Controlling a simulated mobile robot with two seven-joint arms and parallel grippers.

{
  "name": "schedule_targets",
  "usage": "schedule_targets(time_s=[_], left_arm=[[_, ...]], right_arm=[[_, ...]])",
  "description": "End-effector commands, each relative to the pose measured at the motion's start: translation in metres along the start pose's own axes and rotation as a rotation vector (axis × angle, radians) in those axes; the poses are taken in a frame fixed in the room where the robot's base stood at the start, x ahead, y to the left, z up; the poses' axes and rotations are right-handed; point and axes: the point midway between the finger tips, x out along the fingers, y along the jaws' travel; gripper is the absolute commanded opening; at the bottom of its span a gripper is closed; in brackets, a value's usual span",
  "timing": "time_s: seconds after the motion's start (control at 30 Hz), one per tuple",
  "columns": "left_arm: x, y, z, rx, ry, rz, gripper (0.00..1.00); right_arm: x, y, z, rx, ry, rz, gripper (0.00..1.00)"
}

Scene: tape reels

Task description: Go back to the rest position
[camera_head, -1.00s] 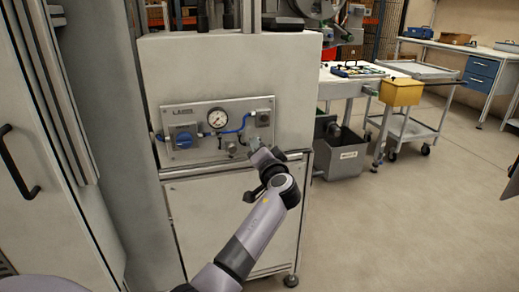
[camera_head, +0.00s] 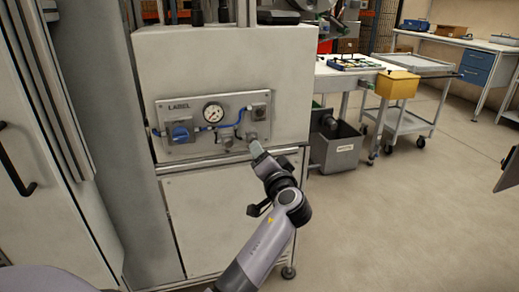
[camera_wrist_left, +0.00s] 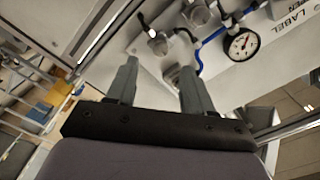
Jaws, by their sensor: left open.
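My left gripper (camera_head: 257,150) is in front of the cabinet's label panel (camera_head: 180,148), just below and right of it, pointing up toward it. In the left wrist view my left gripper (camera_wrist_left: 158,70) shows two separate fingers with nothing held between them. The panel carries a pressure gauge (camera_head: 213,113), a blue knob (camera_head: 181,132) and metal fittings joined by blue tubing. The gauge also shows in the left wrist view (camera_wrist_left: 242,43), right of and beyond the fingers. My right gripper is not in view.
The white cabinet (camera_head: 230,70) stands close ahead of my left arm. A grey bin (camera_head: 337,155) is on the floor to its right. Beyond are a table with a yellow box (camera_head: 397,84) and a grey cart (camera_head: 402,122). The floor at right is open.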

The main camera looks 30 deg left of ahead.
Motion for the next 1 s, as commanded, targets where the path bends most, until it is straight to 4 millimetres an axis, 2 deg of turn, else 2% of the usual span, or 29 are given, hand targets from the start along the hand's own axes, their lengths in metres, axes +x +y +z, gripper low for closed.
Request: schedule_targets(time_s=[0.53, 0.63, 0.73, 0.83, 1.0], left_arm=[[-0.003, 0.0, 0.0, 0.0, 0.0, -0.001, 0.52], [-0.005, 0.005, 0.005, 0.001, 0.0, 0.016, 0.52], [-0.011, 0.023, 0.023, 0.001, 0.005, 0.084, 0.52], [-0.026, 0.054, 0.055, -0.004, 0.016, 0.21, 0.52], [-0.073, 0.106, 0.117, -0.053, 0.034, 0.479, 0.52]], right_arm=[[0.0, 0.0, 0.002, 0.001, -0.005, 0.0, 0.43], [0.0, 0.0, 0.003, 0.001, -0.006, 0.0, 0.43], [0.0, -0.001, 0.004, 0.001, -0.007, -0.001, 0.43], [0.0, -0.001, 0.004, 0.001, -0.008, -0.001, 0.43], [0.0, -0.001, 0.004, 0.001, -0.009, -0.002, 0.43]])
